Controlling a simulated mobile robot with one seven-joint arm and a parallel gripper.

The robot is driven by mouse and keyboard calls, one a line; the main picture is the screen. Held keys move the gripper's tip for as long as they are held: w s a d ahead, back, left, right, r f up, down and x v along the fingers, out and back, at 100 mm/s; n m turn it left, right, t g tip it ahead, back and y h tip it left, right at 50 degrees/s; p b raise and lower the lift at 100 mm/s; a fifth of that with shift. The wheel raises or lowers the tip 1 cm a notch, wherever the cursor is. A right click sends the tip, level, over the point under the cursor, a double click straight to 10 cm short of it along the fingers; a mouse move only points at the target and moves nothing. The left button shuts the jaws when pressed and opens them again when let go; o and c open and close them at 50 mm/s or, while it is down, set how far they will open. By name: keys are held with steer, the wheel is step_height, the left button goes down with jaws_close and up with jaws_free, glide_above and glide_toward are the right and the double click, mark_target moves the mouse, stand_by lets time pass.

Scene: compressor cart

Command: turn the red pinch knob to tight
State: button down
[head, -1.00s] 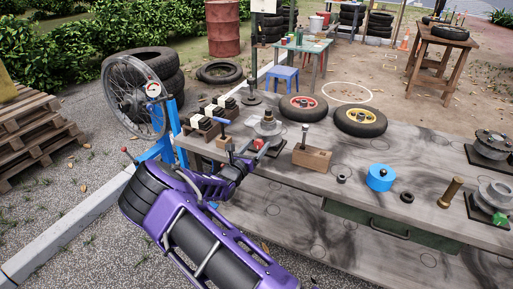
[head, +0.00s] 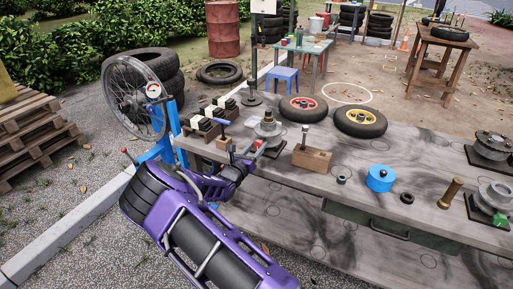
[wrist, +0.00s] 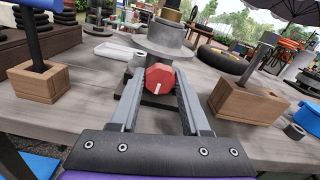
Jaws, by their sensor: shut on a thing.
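The red pinch knob (wrist: 161,76) is a faceted red knob with a short white mark, low on its front face. It sits on the front of a grey metal fixture (wrist: 170,45) on the workbench. My gripper (wrist: 160,80) has one finger on each side of the knob and is shut on it. In the head view my gripper (head: 243,160) reaches the fixture (head: 267,129) at the bench's near edge. The knob (head: 259,144) shows there only as a small red spot, partly hidden by the fingers.
A wooden block with an upright rod (head: 312,157) stands right of the fixture. Another such block (wrist: 40,82) is on the left in the wrist view. A blue round part (head: 380,179) and small wheels lie farther along the bench (head: 290,178).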

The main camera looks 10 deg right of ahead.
steer(key=m, duration=0.4)
steer(key=m+b, duration=0.1)
steer(key=m, duration=0.3)
steer(key=shift+f+m, duration=0.15)
steer(key=shift+m, duration=0.15)
steer(key=m+b, duration=0.1)
steer(key=m, duration=0.3)
steer(key=shift+d, duration=0.1)
steer(key=shift+m, duration=2.2)
steer(key=shift+c, duration=1.9)
jaws_free()
